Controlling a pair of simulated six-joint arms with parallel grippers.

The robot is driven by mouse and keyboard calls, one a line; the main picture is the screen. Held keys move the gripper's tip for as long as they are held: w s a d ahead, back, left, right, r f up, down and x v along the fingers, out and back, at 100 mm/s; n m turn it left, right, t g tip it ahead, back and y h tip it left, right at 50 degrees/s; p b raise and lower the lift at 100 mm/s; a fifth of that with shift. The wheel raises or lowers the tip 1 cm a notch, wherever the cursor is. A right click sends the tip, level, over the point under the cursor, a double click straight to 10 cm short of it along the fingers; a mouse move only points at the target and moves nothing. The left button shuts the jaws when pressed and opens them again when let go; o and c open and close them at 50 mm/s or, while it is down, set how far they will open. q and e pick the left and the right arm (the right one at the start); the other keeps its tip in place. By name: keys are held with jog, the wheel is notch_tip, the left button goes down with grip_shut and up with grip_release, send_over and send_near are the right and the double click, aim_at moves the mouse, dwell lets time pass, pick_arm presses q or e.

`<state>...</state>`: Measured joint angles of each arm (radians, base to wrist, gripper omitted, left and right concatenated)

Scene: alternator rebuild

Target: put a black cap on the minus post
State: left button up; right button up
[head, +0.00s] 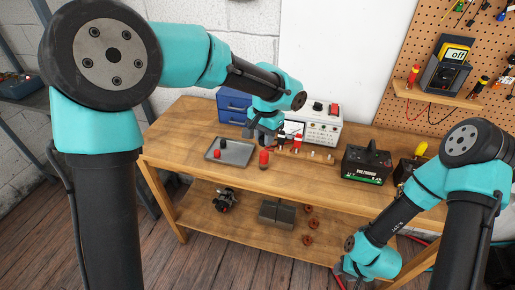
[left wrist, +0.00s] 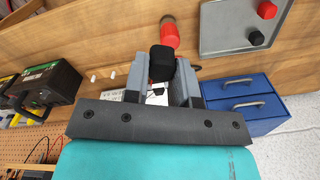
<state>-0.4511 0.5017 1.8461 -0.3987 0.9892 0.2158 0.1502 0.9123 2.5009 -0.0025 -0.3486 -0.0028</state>
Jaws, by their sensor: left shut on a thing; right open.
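My left gripper (head: 266,137) is above the bench and shut on a black cap (left wrist: 161,65), which shows between its fingers in the left wrist view. A red cylinder (head: 264,158) stands on the bench below and near this gripper; it also shows in the left wrist view (left wrist: 168,32). Small pale posts (head: 312,153) stand on the bench to the right; I cannot tell which is minus. My right gripper (head: 345,268) is low at the bottom of the head view, open, small and partly hidden, away from the bench top.
A grey tray (head: 245,150) holds a red cap (left wrist: 267,10) and another black cap (left wrist: 256,38). Blue drawers (head: 231,107) and a white meter unit (head: 322,127) stand at the back. A black battery (head: 366,165) is right of the posts. The front of the bench is clear.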

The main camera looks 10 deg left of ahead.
pick_arm(q)
jog(key=r+n, duration=0.1)
jog(key=n, duration=0.1)
jog(key=d+r+n, duration=0.1)
jog(key=r, duration=0.1)
jog(key=d+r+n, duration=0.1)
jog(key=n, duration=0.1)
jog(key=shift+w+d+r+n, duration=0.2)
jog(key=shift+w+r+n, duration=0.1)
jog(key=shift+r, duration=0.1)
